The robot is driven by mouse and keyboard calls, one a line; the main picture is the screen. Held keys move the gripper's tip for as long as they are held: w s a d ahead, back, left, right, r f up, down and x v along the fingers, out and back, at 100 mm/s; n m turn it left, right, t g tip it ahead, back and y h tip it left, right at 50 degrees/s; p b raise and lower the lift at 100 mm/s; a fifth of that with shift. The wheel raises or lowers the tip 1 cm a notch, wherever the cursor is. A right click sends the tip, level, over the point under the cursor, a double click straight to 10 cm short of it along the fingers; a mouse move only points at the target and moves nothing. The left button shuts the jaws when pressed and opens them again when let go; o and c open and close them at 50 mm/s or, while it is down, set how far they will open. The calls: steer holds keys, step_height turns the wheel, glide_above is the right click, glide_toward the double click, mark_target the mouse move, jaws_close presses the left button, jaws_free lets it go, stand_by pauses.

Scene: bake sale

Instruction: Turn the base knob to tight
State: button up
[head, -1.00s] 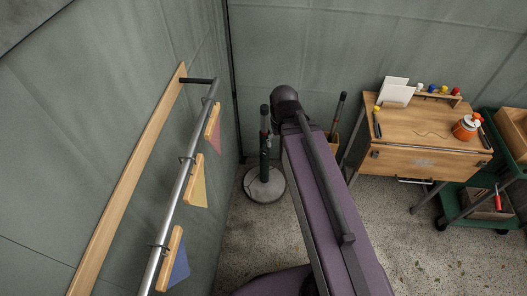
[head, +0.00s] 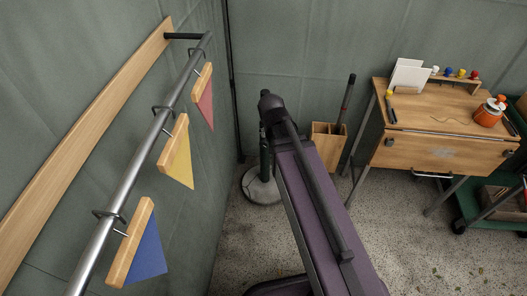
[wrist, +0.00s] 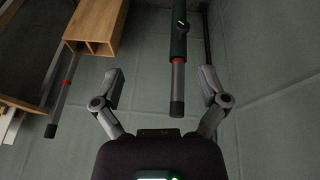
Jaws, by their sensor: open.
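A stand with a round grey base (head: 258,190) and an upright dark post (head: 265,158) is on the floor by the corner. My arm hides the top of the post in the head view. In the wrist view the post (wrist: 178,45) runs down from the top edge, with a red band and a dark end. A small pale mark or lever shows on its dark sleeve; I cannot tell if it is the base knob. My gripper (wrist: 160,76) is open, and the post shows between its fingers, a little right of centre. I see no contact.
A wooden box (head: 327,146) holding a pole is right of the stand. A wooden desk (head: 440,151) stands further right, beside a green cart (head: 465,210). A wall rail (head: 142,165) with colored pennants is on the left.

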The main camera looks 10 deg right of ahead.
mark_target(263, 143)
steer(key=w+a+f+t+b, duration=0.1)
steer(key=w+f+t+b, duration=0.1)
steer(key=w+f+b, duration=0.3)
steer(key=w+a+f+m+t+h+b, duration=0.1)
steer(key=w+f+b, duration=0.5)
steer(key=f+b, duration=0.6)
steer(key=shift+a+m+t+b, duration=0.4)
steer(key=shift+t+b, duration=0.6)
steer(key=shift+b, duration=0.5)
steer(key=shift+f, duration=0.15)
steer(key=b+x, duration=0.9)
steer(key=x, duration=0.4)
steer(key=shift+w+f+b, duration=0.15)
steer(key=shift+f+b, duration=0.05)
steer(key=shift+b, duration=0.2)
steer(key=c, duration=1.1)
steer(key=shift+a, duration=0.2)
steer(key=shift+c, duration=0.2)
steer(key=shift+d, duration=0.2)
